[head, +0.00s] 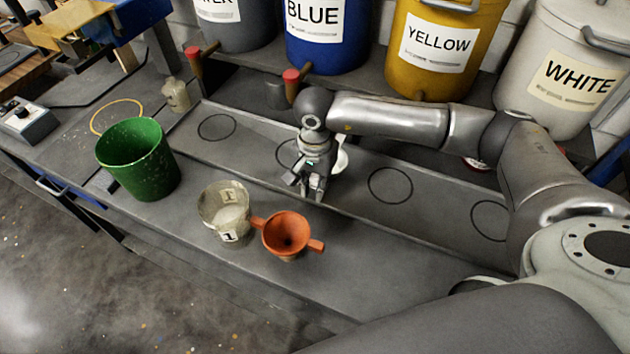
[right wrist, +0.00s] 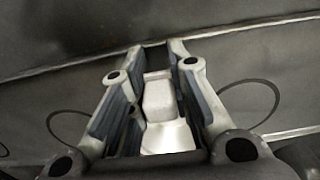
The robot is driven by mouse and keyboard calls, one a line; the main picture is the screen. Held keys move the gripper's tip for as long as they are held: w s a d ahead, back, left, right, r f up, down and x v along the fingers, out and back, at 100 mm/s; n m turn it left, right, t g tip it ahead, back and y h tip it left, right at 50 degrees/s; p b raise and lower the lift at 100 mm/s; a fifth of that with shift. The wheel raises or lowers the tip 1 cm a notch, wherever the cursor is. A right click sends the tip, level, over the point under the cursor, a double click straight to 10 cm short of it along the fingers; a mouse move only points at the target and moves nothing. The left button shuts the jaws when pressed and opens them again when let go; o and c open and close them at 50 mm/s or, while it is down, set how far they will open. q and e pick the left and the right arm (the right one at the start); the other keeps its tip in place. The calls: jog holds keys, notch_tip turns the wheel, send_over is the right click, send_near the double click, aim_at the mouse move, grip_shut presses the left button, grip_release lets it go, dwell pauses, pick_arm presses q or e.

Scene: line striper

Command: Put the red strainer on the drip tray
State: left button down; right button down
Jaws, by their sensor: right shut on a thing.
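The red strainer (head: 287,236), an orange-red funnel shape with a handle on each side, stands on the front part of the bench, right of a clear cup. The drip tray (head: 440,200) is the long grey tray behind it, marked with several dark circles. My right gripper (head: 312,190) is over the tray near its second circle, behind and above the red strainer and apart from it. It is shut on the handle of a white strainer-like piece (head: 341,158), which shows between the fingers in the right wrist view (right wrist: 160,100). I cannot tell whether that piece touches the tray. My left gripper is not in view.
A clear cup (head: 224,214) labelled 1 stands close against the red strainer's left handle. A green bucket (head: 139,160) is further left. Blue (head: 327,50), yellow (head: 440,70) and white (head: 570,30) drums stand behind the tray. Bench right of the red strainer is clear.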

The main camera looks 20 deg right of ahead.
jog(key=shift+f, duration=0.15)
jog(key=c, duration=1.3)
grip_release()
jog(key=shift+c, duration=0.2)
jog(key=shift+r, duration=0.5)
notch_tip(320, 180, up, 11)
jog(key=b, duration=0.3)
jog(key=shift+f+b, duration=0.2)
jog(key=shift+b, duration=0.2)
jog(key=shift+r, duration=0.4)
